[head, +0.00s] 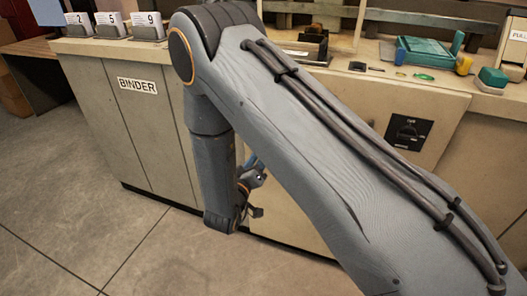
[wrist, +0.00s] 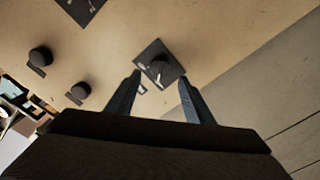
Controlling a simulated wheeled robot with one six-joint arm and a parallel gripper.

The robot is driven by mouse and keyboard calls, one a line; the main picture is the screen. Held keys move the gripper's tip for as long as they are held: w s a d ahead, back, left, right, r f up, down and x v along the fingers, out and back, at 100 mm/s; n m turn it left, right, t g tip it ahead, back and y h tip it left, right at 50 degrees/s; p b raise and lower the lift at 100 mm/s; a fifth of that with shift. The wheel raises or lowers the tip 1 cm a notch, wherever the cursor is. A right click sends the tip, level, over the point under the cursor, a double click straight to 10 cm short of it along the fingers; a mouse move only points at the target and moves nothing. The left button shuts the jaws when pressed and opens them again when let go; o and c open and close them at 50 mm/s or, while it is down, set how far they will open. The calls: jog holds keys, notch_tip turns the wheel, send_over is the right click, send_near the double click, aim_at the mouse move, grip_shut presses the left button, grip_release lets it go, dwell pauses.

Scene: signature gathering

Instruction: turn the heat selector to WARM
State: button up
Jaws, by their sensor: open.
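A black square plate with a dial (head: 408,131) is set in the beige counter front at the right in the head view. Small markings above and below it are too small to read. In the wrist view a dark square plate with a round knob and a pale pointer (wrist: 158,66) lies ahead, between my fingertips in the picture. I cannot tell whether it is the same dial or which is the heat selector. My gripper (wrist: 160,79) is open and empty, apart from the plate. In the head view my gripper (head: 257,196) is low before the counter, partly hidden by my arm.
The wrist view also shows two round dark knobs (wrist: 40,57) (wrist: 80,92) and another dark plate (wrist: 80,8). A BINDER label (head: 137,86) marks the left cabinet. Numbered holders (head: 110,24) and a green box (head: 428,50) stand on the counter. Floor at left is clear.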

jog(key=v, duration=0.3)
jog(key=shift+s, duration=0.2)
jog(key=d+r+m+g+y+p, duration=0.3)
jog(key=d+r+g+y, duration=0.3)
jog(key=d+g, duration=0.15)
jog(key=s+d+r+g+p, duration=0.1)
jog(key=s+d+r+g, duration=0.2)
jog(key=s+d, duration=0.2)
jog(key=s+d+r+g+p, duration=0.1)
jog(key=s+d+r+g, duration=0.2)
jog(key=s, duration=0.9)
jog(key=s+d+r+m+g+p, duration=0.1)
jog(key=s+d+r+g, duration=0.2)
jog(key=s+d, duration=0.4)
jog(key=shift+s+r, duration=0.45)
jog(key=shift+s, duration=0.35)
jog(key=shift+d+g, duration=0.1)
jog(key=shift+g, duration=0.15)
